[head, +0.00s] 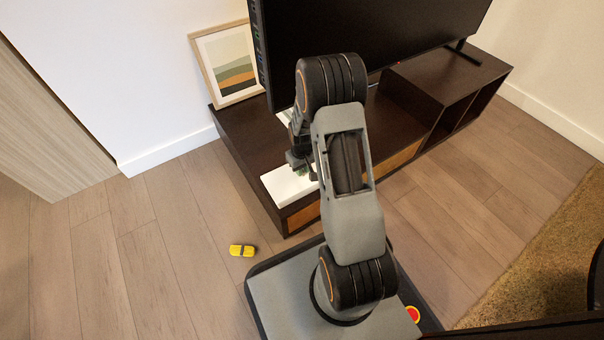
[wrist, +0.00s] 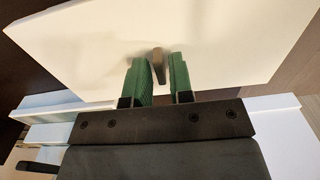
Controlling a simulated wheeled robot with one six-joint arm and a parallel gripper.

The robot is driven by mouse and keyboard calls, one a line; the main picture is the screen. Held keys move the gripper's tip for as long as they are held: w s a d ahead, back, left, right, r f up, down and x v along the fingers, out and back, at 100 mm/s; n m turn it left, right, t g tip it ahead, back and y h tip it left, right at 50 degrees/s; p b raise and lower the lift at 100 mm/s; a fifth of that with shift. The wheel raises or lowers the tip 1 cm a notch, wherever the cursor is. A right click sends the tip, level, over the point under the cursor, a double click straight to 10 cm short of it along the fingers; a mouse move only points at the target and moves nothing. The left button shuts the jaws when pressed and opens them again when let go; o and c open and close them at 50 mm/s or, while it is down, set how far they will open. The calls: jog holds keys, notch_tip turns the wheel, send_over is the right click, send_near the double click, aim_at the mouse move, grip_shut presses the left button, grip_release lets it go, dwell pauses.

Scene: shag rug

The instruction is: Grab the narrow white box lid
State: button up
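The narrow white box lid (head: 291,186) lies at the near left end of the dark TV stand, partly hidden by my arm. In the wrist view the flat white panel (wrist: 230,40) fills the upper part, with a small brown knob-like piece (wrist: 157,62) on it. My gripper (wrist: 159,62) has green finger pads on either side of this piece, with a slim gap showing by the right pad. I cannot tell whether the pads touch it. In the head view my gripper (head: 302,162) is just above the lid.
The dark TV stand (head: 236,128) carries a large black TV (head: 375,35) close behind my arm. A framed picture (head: 228,64) leans against the wall. Another white item (head: 284,117) shows behind my arm. A small yellow object (head: 242,250) lies on the open wood floor.

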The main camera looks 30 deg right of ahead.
grip_shut()
jog(key=shift+r, duration=0.15)
